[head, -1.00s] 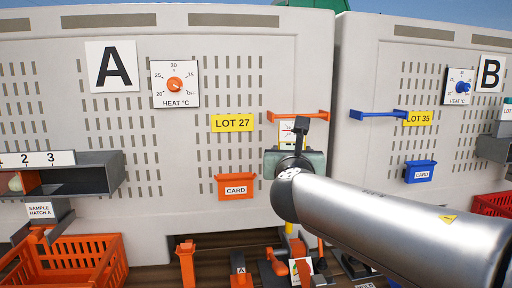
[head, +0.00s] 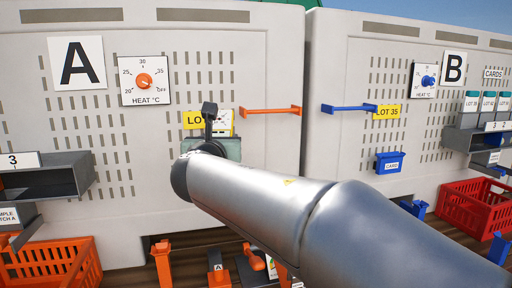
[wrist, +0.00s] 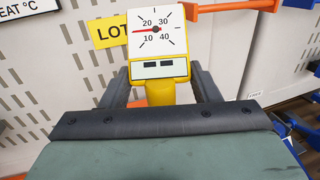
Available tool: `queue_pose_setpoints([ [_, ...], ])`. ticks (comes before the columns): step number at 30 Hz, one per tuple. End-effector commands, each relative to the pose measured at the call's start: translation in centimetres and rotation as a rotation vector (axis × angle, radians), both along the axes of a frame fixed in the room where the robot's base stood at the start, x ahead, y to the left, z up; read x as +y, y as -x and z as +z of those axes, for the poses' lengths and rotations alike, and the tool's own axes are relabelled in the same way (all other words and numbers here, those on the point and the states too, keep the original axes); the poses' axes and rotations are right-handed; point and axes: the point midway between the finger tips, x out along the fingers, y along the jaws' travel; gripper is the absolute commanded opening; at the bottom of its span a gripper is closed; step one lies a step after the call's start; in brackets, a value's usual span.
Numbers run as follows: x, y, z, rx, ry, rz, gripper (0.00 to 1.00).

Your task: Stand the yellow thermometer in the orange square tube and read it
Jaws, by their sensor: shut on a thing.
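My gripper (wrist: 158,92) is shut on the yellow thermometer (wrist: 160,93), gripping it just below its head. The white dial faces the wrist camera, with marks 10 to 40 and a red needle pointing left, between 10 and 20. In the head view the thermometer's dial (head: 224,122) shows beside my wrist, in front of the LOT sign; its stem is hidden by my arm. An upright orange post (head: 161,264), seemingly the orange square tube, stands below and left of my gripper, apart from it. Its opening cannot be made out.
An orange bar (head: 270,111) juts from panel A right of my gripper; a blue bar (head: 349,108) is on panel B. An orange crate (head: 75,262) stands lower left, a grey shelf (head: 50,178) above it. Orange-handled items (head: 255,262) lie low beneath my arm.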

Motion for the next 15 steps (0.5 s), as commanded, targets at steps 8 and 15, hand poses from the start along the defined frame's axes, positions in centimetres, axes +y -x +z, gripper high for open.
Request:
queue_pose_setpoints([
  [8, 12.9, -2.7, -4.8, 0.007, 0.003, 0.010, 0.14],
  [15, 17.5, -3.7, -8.3, 0.003, 0.001, 0.007, 0.14],
])
